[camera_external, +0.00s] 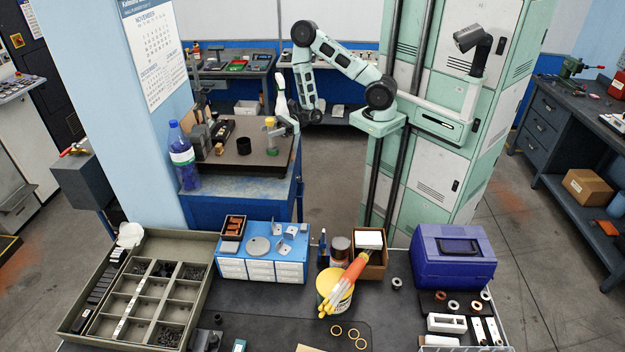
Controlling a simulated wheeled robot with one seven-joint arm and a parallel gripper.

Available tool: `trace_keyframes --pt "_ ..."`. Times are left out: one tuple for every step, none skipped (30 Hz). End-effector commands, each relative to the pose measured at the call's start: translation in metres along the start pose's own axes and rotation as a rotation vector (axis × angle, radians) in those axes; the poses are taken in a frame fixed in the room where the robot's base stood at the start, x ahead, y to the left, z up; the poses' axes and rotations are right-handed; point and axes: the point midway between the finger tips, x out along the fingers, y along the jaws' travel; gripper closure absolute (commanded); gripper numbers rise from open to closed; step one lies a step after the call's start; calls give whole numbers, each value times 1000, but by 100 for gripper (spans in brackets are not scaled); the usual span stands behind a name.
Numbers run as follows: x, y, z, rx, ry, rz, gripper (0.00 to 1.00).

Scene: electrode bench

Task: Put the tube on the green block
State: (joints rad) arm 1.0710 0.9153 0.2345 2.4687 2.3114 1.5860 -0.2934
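My gripper (284,112) is at the end of my pale green arm, by the right side of the dark board (222,164) on the blue bench. It is small and seen side-on, so its finger gap is unclear. A short black tube-like cylinder (243,146) stands on the board, left of my gripper and apart from it. A grey piece with a yellow top (270,123) stands close to my gripper; I cannot tell whether they touch.
A blue bottle (182,157) stands at the board's left edge. Small dark and tan blocks (219,149) lie on its left part. A pale blue pillar (150,130) rises beside the bench. The front table holds a parts tray (72,318) and a purple case (453,258).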

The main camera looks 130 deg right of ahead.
Motion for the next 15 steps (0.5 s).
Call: trace_keyframes --pt "0 0 1 0 0 0 54" --pt "0 0 2 0 0 0 54" --pt "0 0 4 0 0 0 54" --pt "0 0 6 0 0 0 54" --pt "-3 0 2 0 1 -1 54" --pt "-8 -1 1 -1 1 -1 54" --pt "-12 -1 1 -1 1 -1 54" --pt "-16 -1 0 -1 2 -1 54" --pt "-22 -1 0 -1 1 -2 54" --pt "-28 -1 0 0 1 -3 54" --pt "-33 -1 -1 0 1 -4 54" --pt "-37 -1 6 4 4 -2 54" --pt "-41 -1 8 3 4 -2 54" --pt "-45 -1 8 4 4 -2 54" --pt "-51 -1 8 4 5 -3 54"
